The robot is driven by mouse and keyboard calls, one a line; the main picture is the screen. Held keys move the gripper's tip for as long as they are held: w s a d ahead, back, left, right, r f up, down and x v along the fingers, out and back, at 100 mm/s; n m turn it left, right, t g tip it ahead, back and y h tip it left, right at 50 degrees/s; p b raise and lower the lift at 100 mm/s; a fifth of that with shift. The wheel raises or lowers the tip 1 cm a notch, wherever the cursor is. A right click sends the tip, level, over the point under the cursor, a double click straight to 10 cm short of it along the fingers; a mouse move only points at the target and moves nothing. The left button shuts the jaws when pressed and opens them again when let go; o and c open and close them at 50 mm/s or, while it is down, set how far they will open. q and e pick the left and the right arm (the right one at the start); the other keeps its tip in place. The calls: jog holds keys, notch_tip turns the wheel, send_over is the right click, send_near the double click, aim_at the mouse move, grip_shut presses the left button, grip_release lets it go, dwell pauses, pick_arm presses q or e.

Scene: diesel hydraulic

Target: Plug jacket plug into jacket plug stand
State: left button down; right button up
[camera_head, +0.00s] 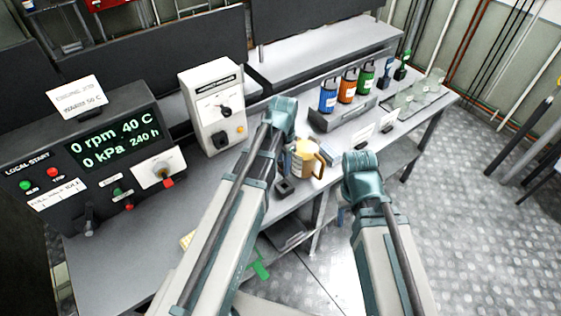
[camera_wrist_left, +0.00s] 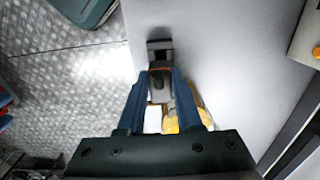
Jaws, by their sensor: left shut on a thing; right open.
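My left gripper (camera_wrist_left: 160,78) is shut on the jacket plug (camera_wrist_left: 158,83), a small dark piece with an orange band between the blue fingers. In the head view the left forearm and wrist hide most of the fingers and the plug. A small dark block, which looks like the jacket plug stand (camera_wrist_left: 159,46), is just past the fingertips on the grey bench. It also shows in the head view (camera_head: 284,189), near the front edge. I cannot tell whether plug and stand touch. My right gripper (camera_head: 343,213) is open, beyond the bench's front edge, mostly hidden by its wrist.
A yellow mug (camera_head: 304,161) stands on the bench close beside the left gripper. A white control box (camera_head: 212,100) and a black display panel (camera_head: 100,150) stand at the left. A grey rack with coloured bottles (camera_head: 346,92) is at the back right.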

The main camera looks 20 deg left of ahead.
pick_arm(q)
notch_tip(320, 180, down, 5)
jog(key=b, duration=0.5)
jog(key=shift+f, duration=0.1)
jog(key=shift+f+b, duration=1.5)
jog(key=shift+b, duration=0.1)
dwell(1.3)
jog(key=c, duration=0.5)
grip_release()
jog(key=shift+r, duration=0.1)
